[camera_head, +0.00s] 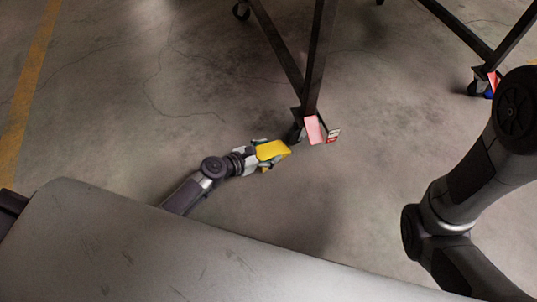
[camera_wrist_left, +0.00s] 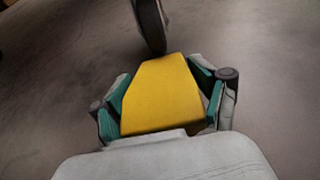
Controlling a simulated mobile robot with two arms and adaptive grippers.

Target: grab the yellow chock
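The yellow chock (camera_head: 272,150) is near the floor, close to the wheel at the foot of a dark stand leg. My left gripper (camera_head: 270,153) is around it, reaching in from the left. In the left wrist view the chock (camera_wrist_left: 163,95) lies between the two green-padded fingers of the left gripper (camera_wrist_left: 163,98). The left finger pad touches its side; the right pad is at or very near its right edge. A dark wheel (camera_wrist_left: 151,25) stands just beyond the chock's far end. My right arm shows at the right of the head view, but its gripper is out of view.
The dark stand leg (camera_head: 318,60) rises just beyond the chock, with a pink-red piece (camera_head: 314,130) and a small red-and-white tag (camera_head: 333,136) at its foot. Another stand leg with a caster (camera_head: 478,88) is at upper right. Bare concrete floor (camera_head: 120,110) lies to the left.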

